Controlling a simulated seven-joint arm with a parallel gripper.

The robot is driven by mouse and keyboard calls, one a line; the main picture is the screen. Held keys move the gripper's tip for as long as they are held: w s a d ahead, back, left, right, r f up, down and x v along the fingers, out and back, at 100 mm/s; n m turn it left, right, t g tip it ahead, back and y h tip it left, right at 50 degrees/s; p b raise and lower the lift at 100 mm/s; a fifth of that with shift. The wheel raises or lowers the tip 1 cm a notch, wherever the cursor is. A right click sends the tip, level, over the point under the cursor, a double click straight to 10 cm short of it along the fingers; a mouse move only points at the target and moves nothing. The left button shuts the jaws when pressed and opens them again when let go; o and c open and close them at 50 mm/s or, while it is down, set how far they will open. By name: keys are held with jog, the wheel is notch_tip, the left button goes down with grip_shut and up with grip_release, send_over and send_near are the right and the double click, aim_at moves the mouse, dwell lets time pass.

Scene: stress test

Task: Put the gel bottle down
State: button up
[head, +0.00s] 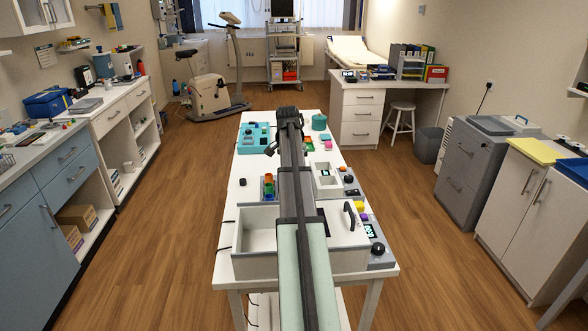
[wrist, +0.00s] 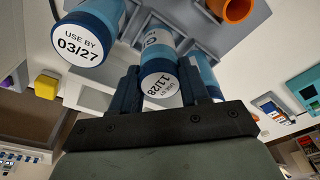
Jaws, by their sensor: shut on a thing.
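In the wrist view, a blue-and-white bottle (wrist: 161,84) with an end label reading 11/28 sits between the two dark fingers of my gripper (wrist: 165,72). The gripper is shut on it. Its side lettering is only partly readable, so I cannot confirm that it says gel. A second blue-and-white bottle (wrist: 88,38), marked USE BY 03/27, is to its left. Another blue shape shows partly behind the right finger. In the head view my arm runs along the middle of the white table (head: 225,255) and hides the held bottle; the fingers are not clear there.
A grey holder (wrist: 222,38) with an orange ring-like part (wrist: 236,9) is close behind the bottle. The table carries a teal panel (head: 252,138), an open grey box (head: 250,263), a small grey tray (head: 328,184) and a teal round object (head: 319,122). Wooden floor surrounds it.

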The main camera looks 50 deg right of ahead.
jog(key=o, duration=1.1)
jog(key=shift+f, duration=0.1)
jog(key=shift+o, duration=0.2)
notch_tip(320, 180, up, 12)
jog(key=a, duration=0.1)
jog(key=shift+a, duration=0.4)
